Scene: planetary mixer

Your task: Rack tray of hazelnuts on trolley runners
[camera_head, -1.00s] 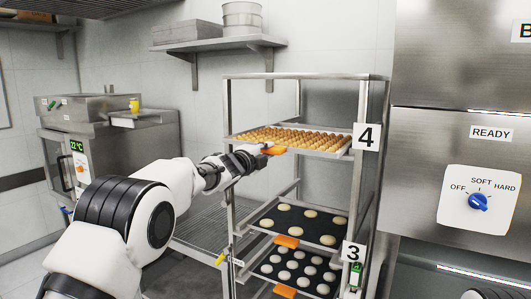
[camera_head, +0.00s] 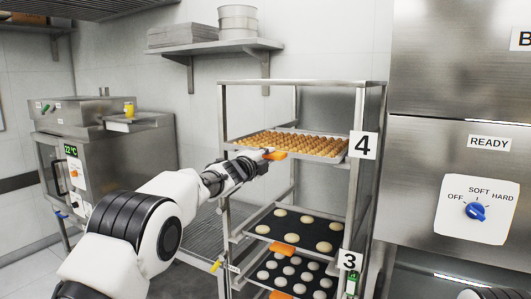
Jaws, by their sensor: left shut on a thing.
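The tray of hazelnuts (camera_head: 334,158) is full of round brown nuts and sits level in the upper part of the trolley (camera_head: 301,83), beside the label 4. An orange tab (camera_head: 276,155) is on its front edge. My left gripper (camera_head: 264,158) is shut on the tray's front edge at this tab; the fingertips are small and partly hidden. Whether the tray's sides rest on the runners is too small to tell. My right gripper is not in view.
Lower in the trolley are two dark trays with pale dough rounds, an upper one (camera_head: 300,246) and a lower one (camera_head: 263,275), each with an orange tab. A steel cabinet with a blue knob (camera_head: 475,212) stands close at the right. A steel machine (camera_head: 110,150) is at the left.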

